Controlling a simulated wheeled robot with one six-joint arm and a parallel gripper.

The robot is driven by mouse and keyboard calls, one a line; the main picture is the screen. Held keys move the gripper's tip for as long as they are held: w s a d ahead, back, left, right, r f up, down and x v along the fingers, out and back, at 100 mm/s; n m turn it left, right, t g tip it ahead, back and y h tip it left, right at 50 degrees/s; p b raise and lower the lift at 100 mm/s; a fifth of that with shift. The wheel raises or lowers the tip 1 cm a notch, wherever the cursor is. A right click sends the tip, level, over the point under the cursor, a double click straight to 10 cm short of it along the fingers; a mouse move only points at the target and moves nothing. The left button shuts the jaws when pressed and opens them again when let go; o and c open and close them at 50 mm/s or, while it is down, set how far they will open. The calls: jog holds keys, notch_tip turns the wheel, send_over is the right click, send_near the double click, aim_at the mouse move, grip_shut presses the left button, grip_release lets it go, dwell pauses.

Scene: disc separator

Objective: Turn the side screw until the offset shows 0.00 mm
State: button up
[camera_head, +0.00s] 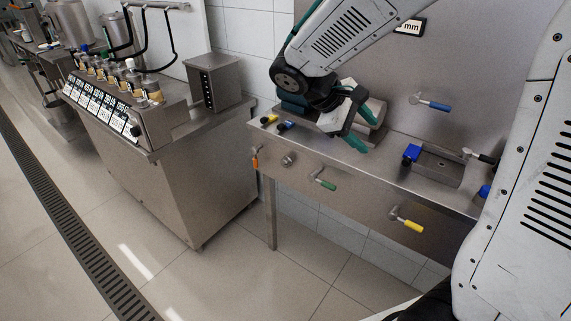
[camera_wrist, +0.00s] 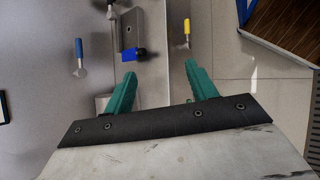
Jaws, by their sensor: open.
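The readout (camera_head: 408,26) on the back panel shows only "mm"; my arm hides its number. I cannot tell which part is the side screw. A blue knob (camera_head: 411,153) sits at the left end of a steel recess on the bench, and it also shows in the wrist view (camera_wrist: 132,55). My gripper (camera_head: 352,118) has green fingers, open and empty, above the bench left of the recess. In the wrist view its fingers (camera_wrist: 160,74) stand apart with nothing between them.
Levers with orange (camera_head: 255,162), green (camera_head: 326,184) and yellow (camera_head: 411,225) handles stick out of the bench front, beside a round steel knob (camera_head: 288,160). A blue-handled lever (camera_head: 435,105) is on the back panel. A steel cylinder (camera_head: 375,110) lies behind my gripper. The floor in front is clear.

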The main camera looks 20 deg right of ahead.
jog(key=w+a+f+n+t+h, duration=0.1)
jog(key=w+f+n+h, duration=0.15)
jog(key=w, duration=0.25)
jog(key=w+a+f+n+t+h, duration=0.1)
jog(key=w+f+n+h, duration=0.1)
jog(key=w+f, duration=0.3)
jog(key=n+t+h, duration=0.1)
jog(key=n+t, duration=1)
jog(key=n, duration=0.1)
send_near(284, 164)
jog(key=x, duration=0.4)
jog(key=shift+n, duration=0.25)
jog(key=x, duration=0.6)
jog(key=shift+w+d, duration=0.2)
jog(key=shift+w, duration=0.05)
jog(key=c, duration=1)
